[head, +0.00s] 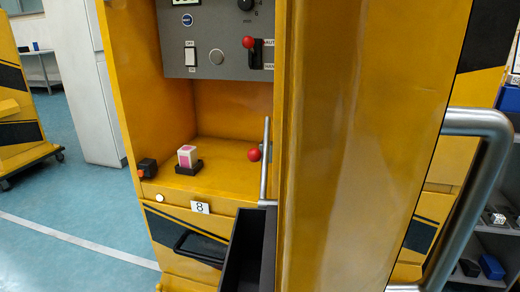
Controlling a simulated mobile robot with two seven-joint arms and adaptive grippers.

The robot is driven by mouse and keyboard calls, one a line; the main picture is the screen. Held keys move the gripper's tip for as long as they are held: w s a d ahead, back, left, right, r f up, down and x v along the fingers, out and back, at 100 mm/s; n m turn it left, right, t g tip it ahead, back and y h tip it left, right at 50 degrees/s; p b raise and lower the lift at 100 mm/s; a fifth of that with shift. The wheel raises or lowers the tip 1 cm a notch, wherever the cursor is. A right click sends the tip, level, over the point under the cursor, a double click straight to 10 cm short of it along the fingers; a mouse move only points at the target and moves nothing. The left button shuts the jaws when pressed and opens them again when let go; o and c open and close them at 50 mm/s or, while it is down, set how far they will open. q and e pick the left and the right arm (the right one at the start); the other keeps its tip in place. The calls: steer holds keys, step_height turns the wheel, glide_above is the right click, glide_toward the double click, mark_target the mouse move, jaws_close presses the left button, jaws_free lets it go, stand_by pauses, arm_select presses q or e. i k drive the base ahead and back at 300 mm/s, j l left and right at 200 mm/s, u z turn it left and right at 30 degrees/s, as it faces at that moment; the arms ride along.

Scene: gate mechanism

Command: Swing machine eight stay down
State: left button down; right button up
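The yellow machine (172,130) carries a plate with the number 8 (200,207) on its front edge. A thin grey rod (265,165), which looks like the stay, stands nearly upright at the right of its open bay, beside the big yellow panel. Its lower end is near the front edge of the bay floor. A red ball knob (253,155) is just left of the rod; I cannot tell whether they are joined. Neither of my grippers is in view.
A large yellow panel (350,140) fills the right middle, with a thick grey bent bar (478,122) beside it. A pink and white block (186,155) sits in a black holder on the bay floor. A black open bin (243,250) juts out below. Clear floor (85,215) lies left.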

mark_target(255, 155)
steer(key=k+j+z, duration=0.15)
steer(key=k, duration=0.2)
steer(key=k+j+z, duration=0.9)
steer(key=k+j, duration=0.15)
